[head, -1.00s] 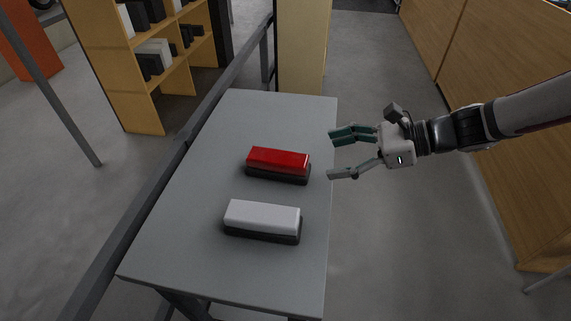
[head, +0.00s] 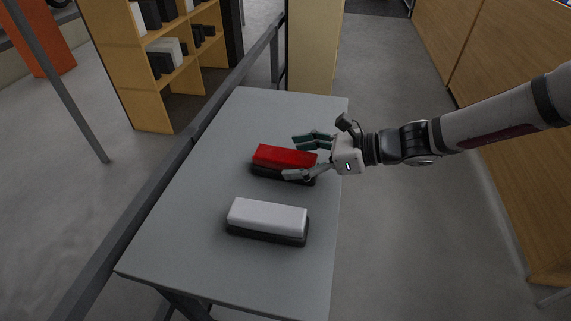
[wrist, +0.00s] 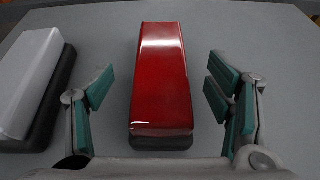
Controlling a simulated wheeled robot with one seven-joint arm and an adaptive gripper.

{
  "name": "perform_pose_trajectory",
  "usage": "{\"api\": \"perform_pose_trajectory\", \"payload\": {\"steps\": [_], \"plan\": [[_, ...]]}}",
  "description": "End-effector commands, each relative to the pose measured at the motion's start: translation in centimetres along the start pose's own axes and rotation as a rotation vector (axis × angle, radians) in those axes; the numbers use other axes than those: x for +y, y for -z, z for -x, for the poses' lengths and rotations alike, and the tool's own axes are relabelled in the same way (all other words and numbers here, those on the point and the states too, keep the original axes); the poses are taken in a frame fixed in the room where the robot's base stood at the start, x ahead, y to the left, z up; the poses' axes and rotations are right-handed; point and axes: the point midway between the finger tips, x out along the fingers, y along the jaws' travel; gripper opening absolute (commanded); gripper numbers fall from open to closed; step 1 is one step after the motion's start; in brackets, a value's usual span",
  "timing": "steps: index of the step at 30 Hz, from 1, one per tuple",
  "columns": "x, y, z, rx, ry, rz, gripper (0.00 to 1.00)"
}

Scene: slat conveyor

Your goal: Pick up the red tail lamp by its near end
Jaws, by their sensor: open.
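The red tail lamp (head: 284,155) lies on the grey table with its dark base down, its length running left to right in the head view. My gripper (head: 304,156) is open at the lamp's right end, with its fingers reaching over or beside that end. In the wrist view the red lamp (wrist: 160,80) stands lengthwise between the two spread fingers of my gripper (wrist: 163,95). A gap shows on each side, and the fingers do not touch the lamp there. Part of the lamp's right end is hidden by a finger in the head view.
A white lamp (head: 267,215) on a dark base lies nearer in the head view; it also shows at the left of the wrist view (wrist: 32,75). The grey table (head: 200,255) is otherwise clear. A dark rail (head: 150,190) runs along its left side.

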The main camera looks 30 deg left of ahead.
Motion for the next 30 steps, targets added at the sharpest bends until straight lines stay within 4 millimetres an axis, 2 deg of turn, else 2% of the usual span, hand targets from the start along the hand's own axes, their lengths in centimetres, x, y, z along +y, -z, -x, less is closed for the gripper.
{"api": "perform_pose_trajectory", "payload": {"steps": [1,6,15,17,23,24,30], "plan": [[-0.1,0.2,-1.0,-0.002,-0.003,0.000,0.73],[-0.1,0.2,-3.0,-0.001,-0.003,0.000,0.73],[-0.1,0.1,-3.4,0.000,-0.001,0.001,0.73],[-0.1,0.1,-3.4,0.000,-0.001,0.001,0.62],[-0.1,0.2,-3.4,0.000,-0.001,0.001,0.17],[-0.1,0.2,-3.4,0.000,-0.001,0.001,0.13],[-0.1,0.1,-3.4,0.000,-0.001,0.001,0.13]]}}
